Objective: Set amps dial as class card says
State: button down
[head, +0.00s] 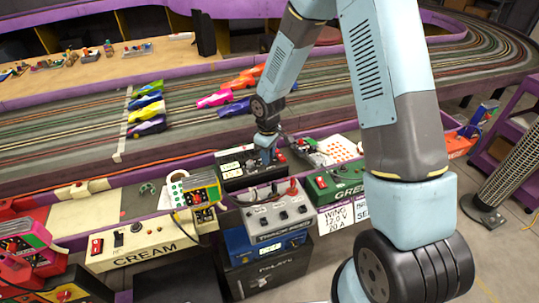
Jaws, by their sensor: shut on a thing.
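The class card (338,217) hangs on the front right of the bench and reads "WING 12.0 V 20 A". A black power supply (232,182) with two small white displays sits behind a grey box. My gripper (268,158) points down at the right side of its face, beside the displays. It is shut on a small part there, seemingly a dial. The fingers hide this dial, so its pointer and label cannot be read. The display figures are too small to read.
A grey box with knobs and a red post (278,212) stands just in front, with a green box (340,180) to its right. A cream box (150,246) lies left. Slot cars (146,108) stand on the track (60,134) behind.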

jog(key=m, duration=0.6)
jog(key=shift+a+m, duration=0.1)
jog(key=shift+m, duration=0.2)
jog(key=m, duration=0.5)
jog(key=shift+w+m, duration=0.1)
jog(key=shift+m, duration=0.2)
jog(key=c, duration=0.9)
grip_release()
notch_tip(320, 180, up, 14)
jog(key=shift+f, duration=0.15)
